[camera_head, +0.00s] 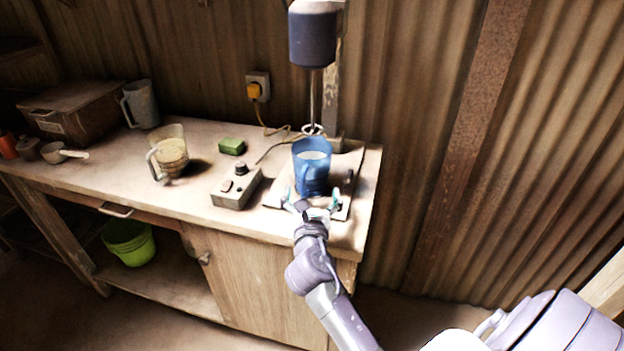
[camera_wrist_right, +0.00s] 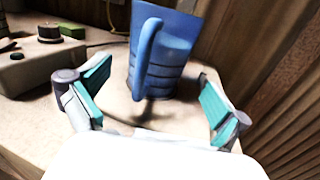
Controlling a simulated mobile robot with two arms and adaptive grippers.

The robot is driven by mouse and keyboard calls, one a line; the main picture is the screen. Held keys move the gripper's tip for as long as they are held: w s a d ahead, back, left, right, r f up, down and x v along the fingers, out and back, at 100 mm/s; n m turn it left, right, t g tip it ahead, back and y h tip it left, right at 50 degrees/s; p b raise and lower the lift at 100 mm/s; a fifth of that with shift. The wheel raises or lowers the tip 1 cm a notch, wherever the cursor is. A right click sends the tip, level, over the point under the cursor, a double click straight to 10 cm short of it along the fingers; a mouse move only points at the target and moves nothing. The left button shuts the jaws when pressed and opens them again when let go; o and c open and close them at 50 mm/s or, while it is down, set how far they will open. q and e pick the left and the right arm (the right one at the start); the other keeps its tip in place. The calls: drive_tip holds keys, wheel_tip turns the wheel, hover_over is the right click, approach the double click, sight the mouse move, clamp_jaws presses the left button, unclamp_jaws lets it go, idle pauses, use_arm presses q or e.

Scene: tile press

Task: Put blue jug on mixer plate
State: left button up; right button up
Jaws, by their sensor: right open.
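The blue jug (camera_head: 312,168) stands upright on the mixer plate (camera_head: 342,183), below the whisk of the mixer (camera_head: 312,40). Pale contents show inside it. My right gripper (camera_head: 311,196) is open just in front of the jug. In the right wrist view, the jug (camera_wrist_right: 165,55) stands beyond my open right gripper (camera_wrist_right: 155,100), with its handle facing me. The teal finger pads are spread wide to either side, and neither touches the jug. My left gripper is not in view.
A control box (camera_head: 237,187) stands left of the plate, with a green sponge (camera_head: 231,146) behind it. A clear jug (camera_head: 170,152), a grey jug (camera_head: 141,104) and a brown box (camera_head: 80,108) stand further left. A corrugated wall closes the back and right.

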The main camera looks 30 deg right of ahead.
drive_tip(key=v, duration=0.5)
idle(0.5)
